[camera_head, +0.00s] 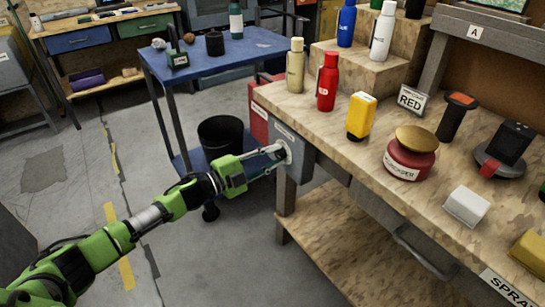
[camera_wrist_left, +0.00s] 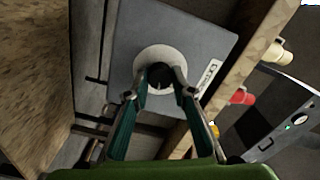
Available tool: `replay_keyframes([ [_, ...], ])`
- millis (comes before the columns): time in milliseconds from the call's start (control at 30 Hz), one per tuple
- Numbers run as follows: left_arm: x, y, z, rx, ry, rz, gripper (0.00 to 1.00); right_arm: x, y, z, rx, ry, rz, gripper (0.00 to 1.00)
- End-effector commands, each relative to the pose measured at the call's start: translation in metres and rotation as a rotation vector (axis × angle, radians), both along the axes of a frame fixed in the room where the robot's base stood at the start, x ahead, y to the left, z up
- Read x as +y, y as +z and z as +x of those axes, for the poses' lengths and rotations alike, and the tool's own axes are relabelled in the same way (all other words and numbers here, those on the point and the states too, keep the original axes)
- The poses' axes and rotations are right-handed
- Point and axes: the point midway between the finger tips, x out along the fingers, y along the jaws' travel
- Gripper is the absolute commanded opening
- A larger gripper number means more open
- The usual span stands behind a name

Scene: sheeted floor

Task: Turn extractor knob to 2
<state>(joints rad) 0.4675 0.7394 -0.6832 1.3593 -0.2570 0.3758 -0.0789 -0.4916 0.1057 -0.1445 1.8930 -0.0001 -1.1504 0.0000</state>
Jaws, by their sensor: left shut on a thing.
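The extractor control is a grey box (camera_head: 302,163) on the end of the wooden workbench, at the middle of the head view. It also shows in the left wrist view as a grey panel (camera_wrist_left: 195,42) with a label too small to read. A pale round dial (camera_wrist_left: 152,55) with a dark knob (camera_wrist_left: 158,78) sits on it. My left gripper (camera_head: 281,153) reaches the box from the left. Its two fingers (camera_wrist_left: 160,88) are shut on the knob, one on each side. The dial's markings and the knob's setting cannot be read. My right gripper is not in view.
The workbench holds a red bottle (camera_head: 327,82), a yellow container (camera_head: 361,116), a red pot (camera_head: 409,155) and a RED sign (camera_head: 411,99). A blue cart (camera_head: 215,62) stands behind my left arm, with a black bucket (camera_head: 220,135). Floor at the left is mostly clear.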

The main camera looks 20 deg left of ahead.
Motion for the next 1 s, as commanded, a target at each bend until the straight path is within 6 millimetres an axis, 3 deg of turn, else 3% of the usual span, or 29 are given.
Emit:
replay_keyframes([
  [33,-0.001,-0.002,-0.001,0.002,-0.002,0.001,0.28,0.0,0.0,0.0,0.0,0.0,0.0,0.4],
  [100,-0.001,-0.002,-0.001,0.002,-0.002,0.001,0.4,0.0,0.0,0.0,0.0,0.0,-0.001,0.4],
  [533,0.004,-0.001,-0.006,0.002,-0.001,0.0,0.4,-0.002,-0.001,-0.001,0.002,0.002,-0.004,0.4],
  [1000,0.055,-0.003,-0.072,0.005,-0.001,0.001,0.4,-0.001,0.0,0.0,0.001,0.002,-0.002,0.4],
])
